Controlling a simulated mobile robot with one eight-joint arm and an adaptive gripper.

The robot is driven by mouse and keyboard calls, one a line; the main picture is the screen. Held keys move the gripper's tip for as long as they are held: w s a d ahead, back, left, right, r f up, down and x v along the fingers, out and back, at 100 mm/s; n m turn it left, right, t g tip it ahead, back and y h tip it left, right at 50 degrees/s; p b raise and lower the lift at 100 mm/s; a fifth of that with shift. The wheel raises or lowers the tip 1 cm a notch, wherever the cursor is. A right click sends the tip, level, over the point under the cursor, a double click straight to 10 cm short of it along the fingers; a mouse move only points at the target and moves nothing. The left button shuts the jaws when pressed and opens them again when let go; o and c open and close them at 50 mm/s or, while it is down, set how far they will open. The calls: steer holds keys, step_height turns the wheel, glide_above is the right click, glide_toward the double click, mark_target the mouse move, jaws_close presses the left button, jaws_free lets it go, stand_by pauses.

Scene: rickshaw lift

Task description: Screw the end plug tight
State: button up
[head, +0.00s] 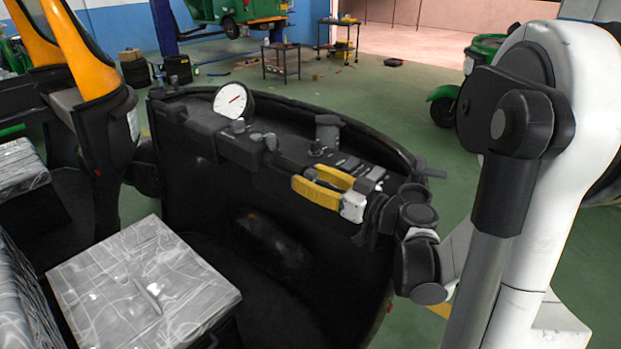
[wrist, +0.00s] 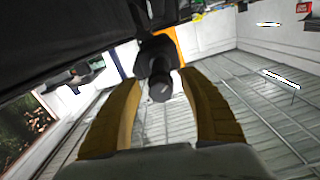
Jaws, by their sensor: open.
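My gripper (head: 305,178) has two yellow fingers and is at the right part of the black dashboard in the head view, pointing left. In the wrist view my gripper (wrist: 158,78) is open, with one finger on each side of a dark round-ended plug (wrist: 160,88). The plug appears to be the end plug and sticks out from a dark part at the top. Gaps show between it and both fingers, so it is not gripped. I cannot pick this plug out for certain in the head view.
The black dashboard (head: 250,185) carries a white dial gauge (head: 232,101) and several dark knobs and fittings close to the fingers. A grey patterned seat (head: 145,285) is at lower left. Green floor (head: 425,110) lies beyond, with a small table (head: 281,62) at the back.

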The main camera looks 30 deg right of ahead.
jaws_close()
steer(key=shift+m, duration=0.3)
steer(key=m, duration=0.5)
steer(key=shift+b, duration=0.4)
steer(key=m, duration=0.5)
steer(key=shift+s+a+r+m, duration=0.1)
steer(key=shift+r+m, duration=0.05)
steer(key=shift+m, duration=0.25)
steer(key=m, duration=0.7)
steer(key=shift+r+b, duration=0.1)
steer(key=shift+b, duration=0.2)
steer(key=m, duration=0.3)
steer(key=shift+m, duration=0.4)
steer(key=shift+r+m, duration=0.1)
steer(key=shift+m, duration=1.8)
